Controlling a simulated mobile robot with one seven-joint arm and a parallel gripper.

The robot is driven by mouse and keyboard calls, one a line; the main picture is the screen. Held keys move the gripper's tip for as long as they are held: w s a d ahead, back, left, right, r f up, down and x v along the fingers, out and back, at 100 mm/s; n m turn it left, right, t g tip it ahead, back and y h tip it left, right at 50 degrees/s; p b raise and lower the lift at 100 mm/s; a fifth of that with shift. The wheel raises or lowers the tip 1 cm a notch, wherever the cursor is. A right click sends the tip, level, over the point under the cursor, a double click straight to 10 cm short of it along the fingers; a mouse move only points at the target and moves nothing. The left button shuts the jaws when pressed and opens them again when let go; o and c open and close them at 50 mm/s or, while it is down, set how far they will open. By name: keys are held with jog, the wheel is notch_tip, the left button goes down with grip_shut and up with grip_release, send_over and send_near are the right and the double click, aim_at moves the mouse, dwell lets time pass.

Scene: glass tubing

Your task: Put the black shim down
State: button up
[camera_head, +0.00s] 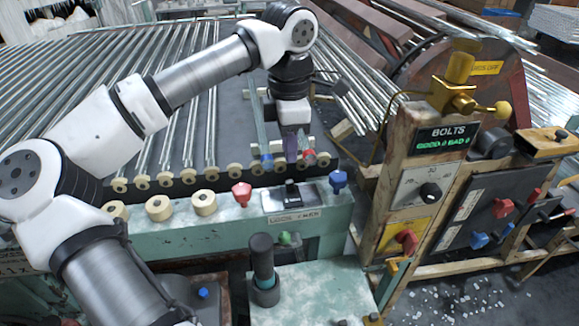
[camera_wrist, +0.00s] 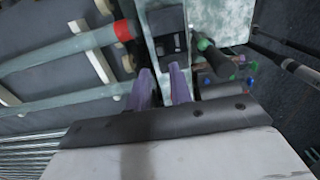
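My gripper (camera_head: 297,160) hangs above the near end of the glass tubing rack, its purple fingers pointing down. In the wrist view its two purple fingers (camera_wrist: 161,72) stand apart with a gap between them, and I see nothing held in it. I cannot make out a black shim for certain in either view. A small black piece (camera_head: 292,190) sits on a metal plate in the green panel, just below my gripper in the head view. I cannot tell whether it is the shim or a switch.
Glass tubes (camera_head: 190,130) lie along the rack behind cream rollers (camera_head: 159,207). A red knob (camera_head: 241,194) and a blue knob (camera_head: 338,180) flank the metal plate. A black-handled lever (camera_head: 263,262) stands in front. The BOLTS control box (camera_head: 430,175) rises at the right.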

jog(key=shift+r, duration=1.85)
